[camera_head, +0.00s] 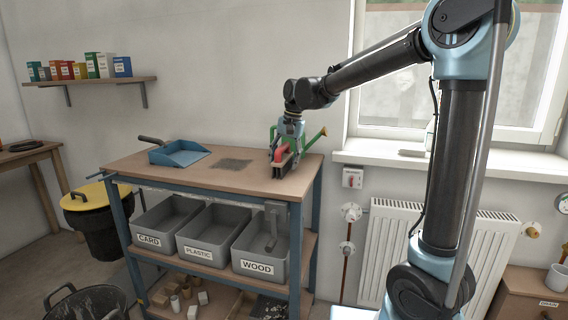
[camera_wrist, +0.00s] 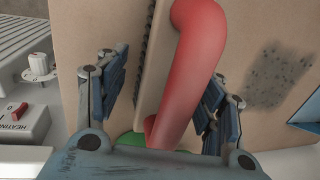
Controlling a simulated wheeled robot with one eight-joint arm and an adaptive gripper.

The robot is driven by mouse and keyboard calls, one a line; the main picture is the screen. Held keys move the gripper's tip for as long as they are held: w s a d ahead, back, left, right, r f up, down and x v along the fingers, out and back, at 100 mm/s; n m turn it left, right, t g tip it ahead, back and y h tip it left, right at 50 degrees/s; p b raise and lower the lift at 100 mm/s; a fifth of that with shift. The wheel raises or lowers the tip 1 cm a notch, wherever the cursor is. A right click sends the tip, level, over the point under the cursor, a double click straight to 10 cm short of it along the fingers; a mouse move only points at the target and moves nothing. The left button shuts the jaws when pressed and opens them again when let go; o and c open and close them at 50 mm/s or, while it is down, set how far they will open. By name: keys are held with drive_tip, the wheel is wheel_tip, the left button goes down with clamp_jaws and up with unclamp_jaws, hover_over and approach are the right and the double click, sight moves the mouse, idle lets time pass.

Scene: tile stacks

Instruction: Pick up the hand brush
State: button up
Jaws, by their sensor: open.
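The hand brush (camera_head: 279,154) is on the worktop of the workbench, near its right end, with a red part and a dark part under it. In the wrist view its red handle (camera_wrist: 190,70) is large and close, beside a pale strip with dark bristles along its edge. My gripper (camera_head: 287,147) is down at the brush. In the wrist view its two blue fingers are apart, one on each side of the brush, with a gap visible on the left. The lower part of the brush is partly hidden by my gripper.
A green watering can (camera_head: 314,138) stands right behind my gripper. A blue dustpan (camera_head: 181,154) lies at the worktop's left, with a dark speckled patch (camera_head: 232,164) between. Grey bins (camera_head: 207,240) fill the shelf below. A windowsill and radiator (camera_head: 400,245) are to the right.

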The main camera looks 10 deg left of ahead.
drive_tip(key=shift+c, duration=0.6)
clamp_jaws()
